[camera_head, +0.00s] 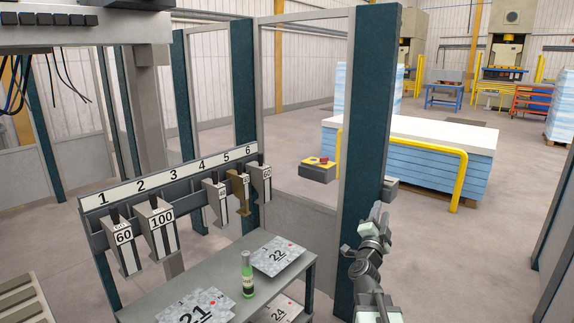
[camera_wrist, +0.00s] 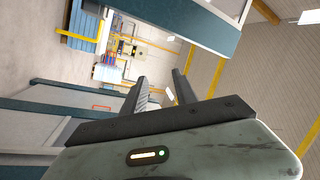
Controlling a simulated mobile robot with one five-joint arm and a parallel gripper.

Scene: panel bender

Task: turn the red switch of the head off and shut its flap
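My gripper (camera_head: 377,211) is at the right of the teal post in the head view. In the wrist view its two dark fingers (camera_wrist: 158,77) stand apart with nothing between them, so it is open and empty. A small grey box (camera_head: 391,188) shows at the right side of the teal post, just above my gripper; I cannot tell what it is. I cannot make out the red switch or its flap in either view.
A teal post (camera_head: 372,110) stands close to my arm. Numbered tools hang on a rack (camera_head: 170,185). A yellow rail (camera_head: 462,180) fronts a blue stack. Open floor lies at right.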

